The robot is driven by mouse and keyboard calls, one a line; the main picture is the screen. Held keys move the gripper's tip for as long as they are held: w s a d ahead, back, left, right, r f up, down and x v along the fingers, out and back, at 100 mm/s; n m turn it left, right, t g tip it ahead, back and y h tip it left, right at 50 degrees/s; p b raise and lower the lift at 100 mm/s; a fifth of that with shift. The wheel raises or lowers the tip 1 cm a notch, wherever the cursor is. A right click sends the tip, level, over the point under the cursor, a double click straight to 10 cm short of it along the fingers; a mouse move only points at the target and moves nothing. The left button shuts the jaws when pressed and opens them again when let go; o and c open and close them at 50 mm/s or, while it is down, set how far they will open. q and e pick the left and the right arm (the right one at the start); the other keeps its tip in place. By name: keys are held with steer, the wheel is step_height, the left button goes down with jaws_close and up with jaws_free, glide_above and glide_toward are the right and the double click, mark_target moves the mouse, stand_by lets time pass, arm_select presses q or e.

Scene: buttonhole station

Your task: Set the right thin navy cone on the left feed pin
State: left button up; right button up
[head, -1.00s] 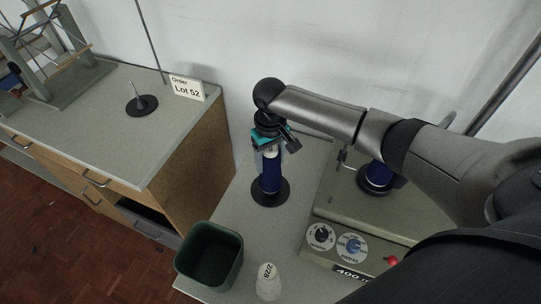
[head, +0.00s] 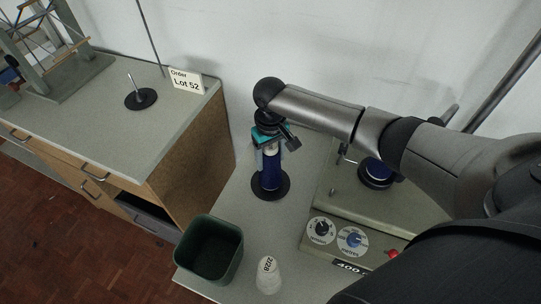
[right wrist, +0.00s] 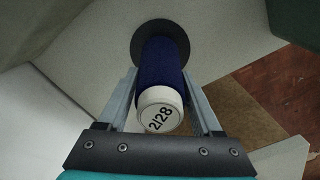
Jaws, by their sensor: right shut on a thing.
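My right gripper (head: 270,148) points down over the counter and is shut on a thin navy cone (head: 271,172). In the right wrist view the fingers (right wrist: 160,105) lie either side of the navy cone (right wrist: 160,62), whose white tip reads 2/28. The cone stands upright over a round black base (head: 284,188), and I cannot tell if it rests on it. Any pin there is hidden by the cone. A bare upright pin on a black disc (head: 141,99) stands on the left bench. My left gripper is not in view.
A navy piece (head: 377,171) sits on the dialled machine (head: 345,215) at right, partly hidden by my arm. A white cone (head: 268,276) and green bin (head: 210,250) stand at the front.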

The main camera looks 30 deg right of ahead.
steer(key=shift+f, duration=0.35)
steer(key=o, duration=1.4)
step_height(320, 180, up, 15)
steer(key=shift+r+p, duration=0.2)
steer(key=shift+p, duration=1.05)
steer(key=shift+f, duration=0.1)
